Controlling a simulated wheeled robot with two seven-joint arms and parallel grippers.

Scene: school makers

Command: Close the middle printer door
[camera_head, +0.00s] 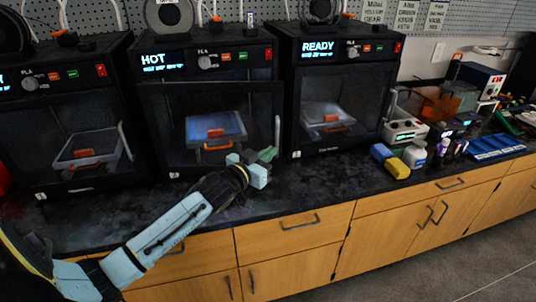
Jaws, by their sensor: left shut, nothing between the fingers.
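The middle printer (167,61) is black, and its display reads HOT. Its dark see-through door (160,130) has an upright handle (277,130) at the right edge. The door looks slightly ajar, its right edge standing a little out past the printer body; the exact gap is hard to tell. An orange-handled tray shows through the door. My left gripper (266,155) is shut and empty, in front of the door's lower right corner, close below the handle. I cannot tell if it touches the door. My right gripper is not in view.
A left printer (60,105) and a right printer (290,60), reading READY, stand close on both sides with doors that look closed. Blue and yellow blocks (397,167) and small bottles (416,154) lie to the right. The dark counter (310,180) in front is clear.

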